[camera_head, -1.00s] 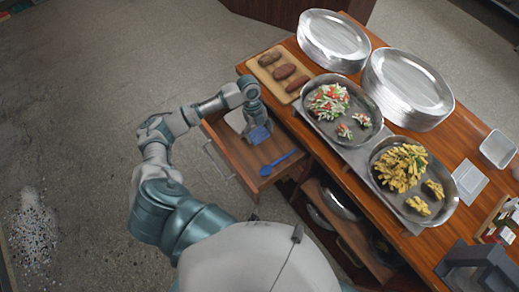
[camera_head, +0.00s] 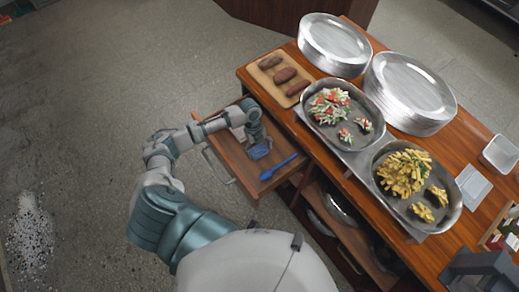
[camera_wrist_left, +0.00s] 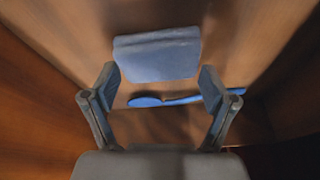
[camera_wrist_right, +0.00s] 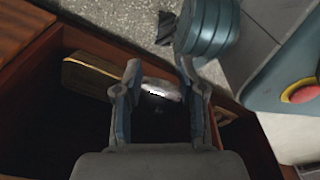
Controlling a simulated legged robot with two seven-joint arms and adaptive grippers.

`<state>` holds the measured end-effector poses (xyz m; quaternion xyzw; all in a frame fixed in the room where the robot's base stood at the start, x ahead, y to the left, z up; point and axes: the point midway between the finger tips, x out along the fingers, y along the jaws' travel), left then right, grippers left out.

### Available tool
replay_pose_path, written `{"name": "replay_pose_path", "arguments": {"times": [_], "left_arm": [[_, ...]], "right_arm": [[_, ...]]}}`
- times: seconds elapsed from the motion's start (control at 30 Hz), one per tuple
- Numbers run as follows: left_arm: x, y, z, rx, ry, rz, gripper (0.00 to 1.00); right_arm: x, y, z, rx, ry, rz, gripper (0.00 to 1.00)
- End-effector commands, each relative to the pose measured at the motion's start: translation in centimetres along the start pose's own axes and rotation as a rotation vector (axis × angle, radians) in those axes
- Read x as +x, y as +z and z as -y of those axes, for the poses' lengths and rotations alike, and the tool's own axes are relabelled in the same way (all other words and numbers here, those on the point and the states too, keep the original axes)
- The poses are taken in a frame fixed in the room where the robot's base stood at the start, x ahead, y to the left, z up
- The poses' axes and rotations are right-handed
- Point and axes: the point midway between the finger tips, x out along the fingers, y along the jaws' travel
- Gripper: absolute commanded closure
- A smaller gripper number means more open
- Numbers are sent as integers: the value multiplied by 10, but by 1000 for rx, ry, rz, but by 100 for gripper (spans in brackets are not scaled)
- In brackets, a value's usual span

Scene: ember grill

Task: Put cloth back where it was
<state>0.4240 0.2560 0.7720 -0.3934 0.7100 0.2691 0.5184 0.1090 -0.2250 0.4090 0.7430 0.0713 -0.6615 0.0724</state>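The blue cloth (camera_head: 260,151), a small folded pad, is in the open wooden drawer (camera_head: 228,158) under the counter's left end. In the left wrist view the cloth (camera_wrist_left: 157,56) lies just beyond and between the fingertips of my left gripper (camera_wrist_left: 157,80). Those fingers are spread apart with a gap to the cloth's sides. In the head view my left gripper (camera_head: 255,138) is right above the cloth, partly covering it. My right gripper (camera_wrist_right: 161,75) is open and empty in its wrist view, over a dark wooden cabinet space; it does not show in the head view.
A blue spoon (camera_head: 278,167) lies in the drawer near the cloth. On the counter stand a board with brown pieces (camera_head: 263,83), two food trays (camera_head: 318,137) (camera_head: 402,219) and plate stacks (camera_head: 335,43) (camera_head: 410,90). Silver plates (camera_head: 340,207) sit on the shelf below.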

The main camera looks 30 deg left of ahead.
Motion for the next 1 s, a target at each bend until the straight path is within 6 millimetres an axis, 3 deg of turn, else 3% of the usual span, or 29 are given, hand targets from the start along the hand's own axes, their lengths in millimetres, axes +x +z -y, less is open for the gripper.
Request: {"name": "replay_pose_path", "arguments": {"times": [0.07, 0.47, 0.57, 1.0], "left_arm": [[0, 0, 0, 0, 1, 0, 0], [-4, 0, 0, 0, -1, 1, 0], [-17, 0, 0, 0, -2, 2, 0], [-107, 0, 1, 1, -2, 1, 0]], "right_arm": [[0, 0, 0, 0, 0, 1, 60], [0, 1, 0, 0, 0, 1, 60], [0, 3, 0, 0, 0, 3, 60], [3, 18, -1, -1, 1, 13, 60]]}}
